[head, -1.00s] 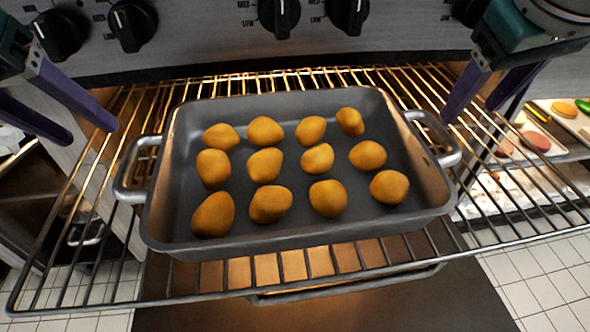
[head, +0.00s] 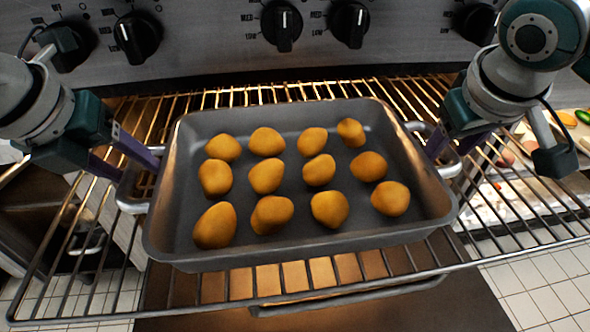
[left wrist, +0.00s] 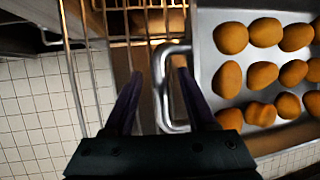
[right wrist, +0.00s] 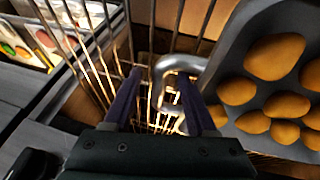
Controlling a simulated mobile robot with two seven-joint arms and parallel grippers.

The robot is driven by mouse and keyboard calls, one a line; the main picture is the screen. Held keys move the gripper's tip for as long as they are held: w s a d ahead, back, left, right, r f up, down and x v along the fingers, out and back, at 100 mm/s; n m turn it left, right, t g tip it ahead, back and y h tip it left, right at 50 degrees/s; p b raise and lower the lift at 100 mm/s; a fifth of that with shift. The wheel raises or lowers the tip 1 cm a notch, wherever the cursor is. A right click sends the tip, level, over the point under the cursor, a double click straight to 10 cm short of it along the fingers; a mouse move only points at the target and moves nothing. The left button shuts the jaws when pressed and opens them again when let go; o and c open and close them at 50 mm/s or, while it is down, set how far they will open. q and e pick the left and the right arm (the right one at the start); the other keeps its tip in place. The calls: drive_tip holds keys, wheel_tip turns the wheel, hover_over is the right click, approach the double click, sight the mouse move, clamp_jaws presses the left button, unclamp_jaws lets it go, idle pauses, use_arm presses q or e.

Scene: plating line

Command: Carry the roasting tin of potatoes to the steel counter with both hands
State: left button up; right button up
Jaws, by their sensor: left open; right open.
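The grey roasting tin (head: 300,245) sits on the pulled-out oven rack, with several potatoes (head: 265,175) lying in it. My left gripper (head: 138,165) is open at the tin's left handle (head: 130,200); in the left wrist view its fingers (left wrist: 158,85) stand on either side of the handle bar (left wrist: 160,95). My right gripper (head: 450,150) is open at the right handle, partly hiding it. In the right wrist view its fingers (right wrist: 160,88) are spread around the handle (right wrist: 178,64). Neither gripper is closed on a handle.
The wire oven rack (head: 490,228) extends out around the tin over a tiled floor (head: 525,285). The knob panel (head: 200,35) rises close behind. Shelves with trays of food (right wrist: 38,35) stand to the right of the oven.

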use_arm(q)
drive_tip(key=shift+w+d+f, duration=0.1)
drive_tip(key=shift+w+f, duration=0.1)
drive_tip(key=shift+f, duration=0.25)
use_arm(e)
drive_tip(key=shift+w+f, duration=0.2)
drive_tip(key=shift+f, duration=0.25)
use_arm(q)
clamp_jaws()
use_arm(e)
drive_tip(key=shift+d, duration=0.1)
clamp_jaws()
use_arm(q)
drive_tip(key=shift+r, duration=0.1)
use_arm(e)
drive_tip(key=shift+r, duration=0.1)
